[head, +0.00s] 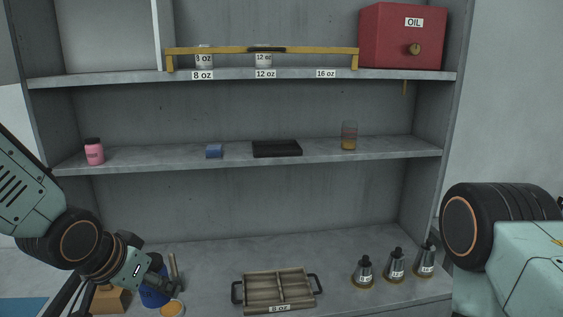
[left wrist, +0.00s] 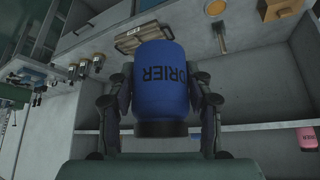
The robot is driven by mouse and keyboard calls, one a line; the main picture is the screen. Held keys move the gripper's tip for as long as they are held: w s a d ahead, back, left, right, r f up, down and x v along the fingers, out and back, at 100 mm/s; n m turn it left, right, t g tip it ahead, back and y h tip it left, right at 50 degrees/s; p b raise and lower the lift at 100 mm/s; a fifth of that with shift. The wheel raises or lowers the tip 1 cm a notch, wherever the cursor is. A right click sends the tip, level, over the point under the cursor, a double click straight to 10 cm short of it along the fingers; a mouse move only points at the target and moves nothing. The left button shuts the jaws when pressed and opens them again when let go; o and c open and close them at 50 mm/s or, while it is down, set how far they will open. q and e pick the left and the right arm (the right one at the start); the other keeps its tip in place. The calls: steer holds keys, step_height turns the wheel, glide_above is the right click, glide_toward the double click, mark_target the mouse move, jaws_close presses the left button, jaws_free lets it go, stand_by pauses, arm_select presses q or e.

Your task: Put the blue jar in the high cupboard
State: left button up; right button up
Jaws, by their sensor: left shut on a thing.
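The blue jar (head: 152,296) is at the lower left in the head view, low in front of the cupboard. My left gripper (head: 160,277) is shut on it and partly hides it. In the left wrist view the blue jar (left wrist: 165,80) sits between both fingers, with a dark lid and the word DRIER upside down. The cupboard's top shelf (head: 120,80) carries a yellow rail and a red OIL box (head: 402,36). A pale panel (head: 110,35) stands at its left end. My right gripper is out of view; only part of my right arm shows.
The middle shelf (head: 210,163) holds a pink jar (head: 94,152), a blue block (head: 214,151), a black case (head: 277,148) and a glass (head: 349,136). Below are a wooden tray (head: 275,287) and three metal cans (head: 395,265). The yellow rail (head: 215,50) fronts the top shelf.

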arm_select(q)
steer(key=shift+s+d+f, duration=0.2)
steer(key=shift+f, duration=0.15)
steer(key=s+d+f+m+h, duration=0.1)
steer(key=s+d+f+m, duration=0.25)
steer(key=s+f, duration=0.2)
step_height(320, 180, down, 24)
steer(key=b, duration=2.5)
steer(key=shift+s+d+n+g, duration=0.2)
steer(key=shift+d+n+g, duration=0.1)
steer(key=shift+n, duration=0.15)
